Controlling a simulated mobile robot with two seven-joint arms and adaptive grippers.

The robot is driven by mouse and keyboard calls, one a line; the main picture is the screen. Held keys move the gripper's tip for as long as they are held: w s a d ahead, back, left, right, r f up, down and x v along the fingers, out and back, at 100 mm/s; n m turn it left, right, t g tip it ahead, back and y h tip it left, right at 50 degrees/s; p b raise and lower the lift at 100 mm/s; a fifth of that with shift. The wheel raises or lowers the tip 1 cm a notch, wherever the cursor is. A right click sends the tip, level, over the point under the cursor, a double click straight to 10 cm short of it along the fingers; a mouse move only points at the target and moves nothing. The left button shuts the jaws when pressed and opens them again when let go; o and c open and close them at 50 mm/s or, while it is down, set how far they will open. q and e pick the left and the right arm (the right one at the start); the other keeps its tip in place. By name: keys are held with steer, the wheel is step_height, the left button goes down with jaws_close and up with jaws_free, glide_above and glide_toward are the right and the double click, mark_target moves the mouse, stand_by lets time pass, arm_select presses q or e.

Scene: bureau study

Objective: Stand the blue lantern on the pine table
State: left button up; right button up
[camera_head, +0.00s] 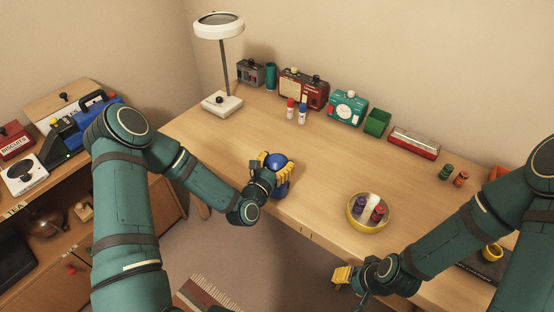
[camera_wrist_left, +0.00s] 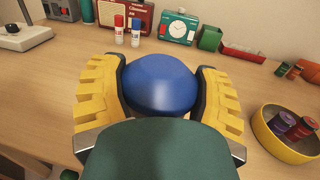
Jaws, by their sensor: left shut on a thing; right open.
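The blue lantern (camera_head: 279,161) is in my left gripper (camera_head: 273,168), over the front left part of the light wooden table (camera_head: 325,170). In the left wrist view, the lantern's rounded blue top (camera_wrist_left: 160,84) sits between the two yellow fingers, which are shut on it. Its lower part is mostly hidden by the gripper. I cannot tell whether its base touches the table. My right gripper (camera_head: 344,277) is open and empty, beyond the table's front edge.
A yellow bowl (camera_head: 352,220) with small containers stands right of the lantern. The table's middle is clear.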

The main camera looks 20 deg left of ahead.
arm_select(q)
steer(key=shift+f+b, duration=0.55)
steer(key=shift+f, duration=0.15)
stand_by(0.4)
steer(key=o, duration=1.3)
steer(key=shift+o, duration=0.2)
steer(key=s+a, duration=0.2)
steer(key=s, duration=1)
steer(key=s+d+f+m+g+h, duration=0.3)
steer(key=d+f+m+g, duration=0.6)
steer(key=m, duration=0.9)
steer(key=s+f+m+g+y, duration=0.2)
steer(key=s+f+m+g, duration=0.1)
steer(key=s+m+g, duration=0.4)
steer(key=s+m, duration=0.3)
steer(key=m, duration=0.4)
steer(key=shift+f, duration=0.2)
